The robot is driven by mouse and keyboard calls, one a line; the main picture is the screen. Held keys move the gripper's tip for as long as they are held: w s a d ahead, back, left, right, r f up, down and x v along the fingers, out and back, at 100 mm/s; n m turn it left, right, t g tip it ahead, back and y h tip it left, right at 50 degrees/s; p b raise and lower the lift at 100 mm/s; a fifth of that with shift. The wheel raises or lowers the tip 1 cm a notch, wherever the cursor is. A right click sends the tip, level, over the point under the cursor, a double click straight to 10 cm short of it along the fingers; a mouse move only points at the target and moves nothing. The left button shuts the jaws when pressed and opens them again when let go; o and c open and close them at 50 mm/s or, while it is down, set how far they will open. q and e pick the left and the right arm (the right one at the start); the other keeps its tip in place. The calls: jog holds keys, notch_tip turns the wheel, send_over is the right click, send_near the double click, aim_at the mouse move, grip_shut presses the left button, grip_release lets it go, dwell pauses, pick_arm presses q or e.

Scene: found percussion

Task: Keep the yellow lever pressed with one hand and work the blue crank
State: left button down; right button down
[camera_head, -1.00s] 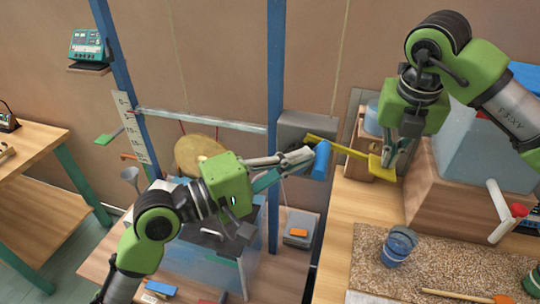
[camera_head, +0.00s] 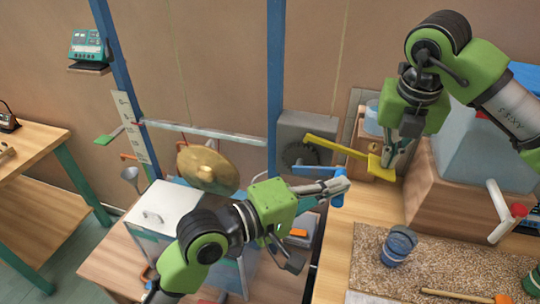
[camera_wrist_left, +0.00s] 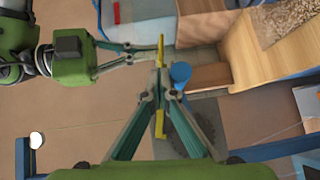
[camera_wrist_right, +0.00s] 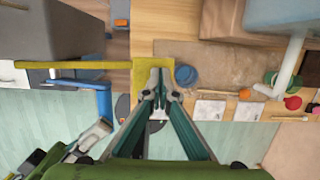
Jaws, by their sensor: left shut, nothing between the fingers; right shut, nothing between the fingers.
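The yellow lever (camera_head: 340,147) slopes from the grey box down to a flat yellow pad at its right end. My right gripper (camera_head: 386,163) is shut with its tips at that pad, seemingly touching it; the right wrist view shows the pad (camera_wrist_right: 143,72) at the fingertips. The blue crank (camera_head: 318,171) reaches right from the grey box below the lever, with its handle hanging at the outer end. My left gripper (camera_head: 346,185) is shut and empty, its tips against or just above the handle; contact is unclear. The handle also shows in the left wrist view (camera_wrist_left: 180,72).
The grey box (camera_head: 300,127) stands beside a blue post (camera_head: 275,90). A brass gong (camera_head: 207,168) hangs tilted left of it. A blue cup (camera_head: 397,248) stands on the speckled mat (camera_head: 440,265). A wooden block with a white-handled crank (camera_head: 497,212) is at right.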

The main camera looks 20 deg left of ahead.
aim_at(340, 199)
pick_arm(q)
jog(key=shift+d+f+m+g+y, duration=0.25)
jog(key=shift+f+m+y, duration=0.2)
jog(key=shift+f, duration=0.1)
jog(key=shift+d+f+m+g+y, duration=0.25)
jog(key=shift+f+m+y, duration=0.2)
jog(key=shift+f, duration=0.05)
jog(key=shift+d+f+m+g+y, duration=0.2)
jog(key=shift+f+m+g+y, duration=0.25)
jog(key=shift+m+y, duration=0.3)
jog(key=a+f+m+g+y, duration=0.1)
jog(key=a+f+m+y, duration=0.3)
jog(key=f+y, duration=0.4)
jog(key=shift+a+f+m+y, duration=0.2)
jog(key=shift+f+m+y, duration=0.2)
jog(key=shift+f, duration=0.35)
